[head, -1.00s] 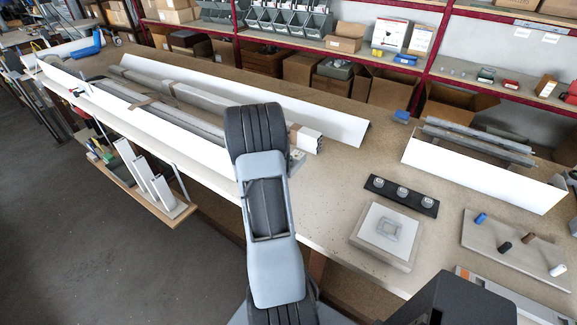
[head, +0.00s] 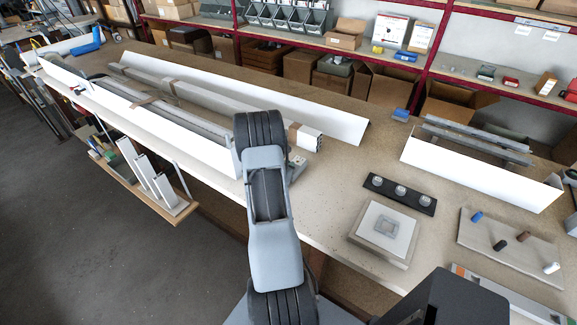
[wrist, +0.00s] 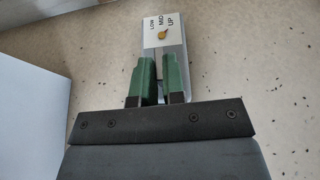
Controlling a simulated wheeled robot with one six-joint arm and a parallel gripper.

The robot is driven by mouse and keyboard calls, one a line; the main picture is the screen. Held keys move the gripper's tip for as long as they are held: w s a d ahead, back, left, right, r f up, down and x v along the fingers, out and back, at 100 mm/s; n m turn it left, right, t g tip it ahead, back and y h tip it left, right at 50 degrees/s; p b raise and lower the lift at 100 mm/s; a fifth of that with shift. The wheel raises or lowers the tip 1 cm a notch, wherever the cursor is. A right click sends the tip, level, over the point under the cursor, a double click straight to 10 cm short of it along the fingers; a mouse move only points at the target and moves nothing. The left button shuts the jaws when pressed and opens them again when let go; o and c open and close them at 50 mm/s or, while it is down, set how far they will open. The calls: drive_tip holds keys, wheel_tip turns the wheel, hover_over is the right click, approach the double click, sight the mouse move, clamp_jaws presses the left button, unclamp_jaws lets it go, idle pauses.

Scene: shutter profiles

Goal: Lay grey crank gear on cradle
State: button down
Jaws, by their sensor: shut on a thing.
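My gripper (wrist: 160,88) has two green fingers, shut on a small grey block that I take for the grey crank gear (wrist: 164,62). The block carries a white label reading LOW, MID, UP and a brass-coloured knob, and it points away from the fingers over the speckled bench top. Its lower part is hidden between the fingers. In the head view, my arm hides the gripper; a small grey piece (head: 297,163) shows just right of the arm by the profile ends. A white pad with a raised grey square frame (head: 388,226), possibly the cradle, lies on the bench to the right.
Long profiles (head: 215,95) lie between white side panels at the left. A dark strip (head: 400,191) with three round pieces lies behind the pad. A board (head: 480,250) with several coloured pegs is at right, below a white-fronted rack (head: 480,175). Bench between is clear.

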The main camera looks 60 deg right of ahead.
drive_tip(key=shift+f, duration=0.2)
drive_tip(key=c, duration=1.2)
unclamp_jaws()
drive_tip(key=shift+r, duration=0.15)
